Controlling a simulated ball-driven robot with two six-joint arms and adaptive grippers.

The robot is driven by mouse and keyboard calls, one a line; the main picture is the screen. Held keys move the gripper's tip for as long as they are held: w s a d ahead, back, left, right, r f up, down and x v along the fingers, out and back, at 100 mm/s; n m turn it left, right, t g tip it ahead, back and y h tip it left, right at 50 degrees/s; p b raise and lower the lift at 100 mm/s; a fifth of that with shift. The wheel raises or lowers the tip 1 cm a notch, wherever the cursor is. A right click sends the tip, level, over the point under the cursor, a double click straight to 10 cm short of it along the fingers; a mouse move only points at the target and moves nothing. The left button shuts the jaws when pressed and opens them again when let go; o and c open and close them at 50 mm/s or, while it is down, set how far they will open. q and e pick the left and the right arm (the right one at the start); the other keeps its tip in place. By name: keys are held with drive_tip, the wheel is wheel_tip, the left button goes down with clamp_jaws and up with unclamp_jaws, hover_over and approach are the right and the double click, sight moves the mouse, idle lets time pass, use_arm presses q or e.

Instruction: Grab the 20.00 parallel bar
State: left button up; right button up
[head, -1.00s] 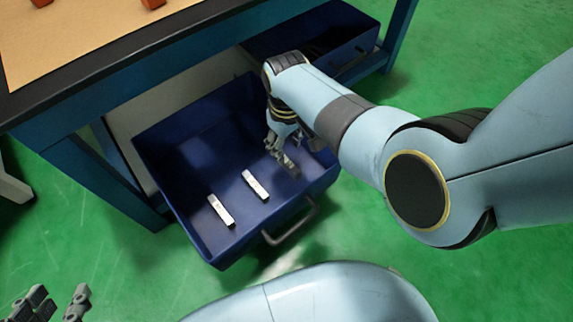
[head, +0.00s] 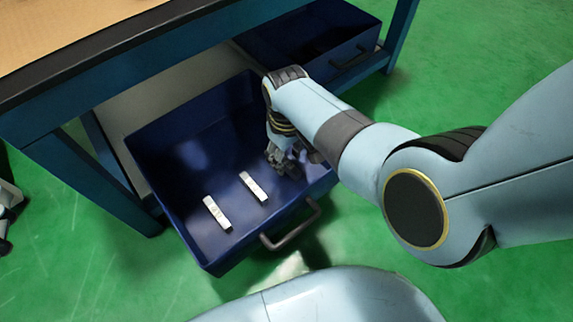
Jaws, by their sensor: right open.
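Two pale metal parallel bars lie apart on the floor of the open blue drawer (head: 185,128): one bar (head: 217,213) at the left and another bar (head: 254,187) to its right. Their markings are too small to read, so I cannot tell which is the 20.00 bar. My right gripper (head: 284,166) is open, reaching down into the right part of the drawer, to the right of both bars. A third bar seen there earlier is now mostly or wholly hidden by the fingers. My left gripper is out of view.
The drawer's handle (head: 290,228) is on its front wall. A second blue drawer (head: 325,48) stands open behind at the right. The workbench top (head: 95,30) overhangs the back. Green floor (head: 85,265) is clear at lower left.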

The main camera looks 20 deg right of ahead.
wheel_tip(320, 180, down, 3)
drive_tip(key=shift+r+b, duration=0.2)
drive_tip(key=shift+b, duration=0.75)
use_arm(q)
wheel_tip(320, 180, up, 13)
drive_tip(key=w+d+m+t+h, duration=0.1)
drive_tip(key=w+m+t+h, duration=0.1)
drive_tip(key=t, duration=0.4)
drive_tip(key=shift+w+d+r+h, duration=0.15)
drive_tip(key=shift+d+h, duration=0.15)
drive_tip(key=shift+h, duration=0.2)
use_arm(e)
clamp_jaws()
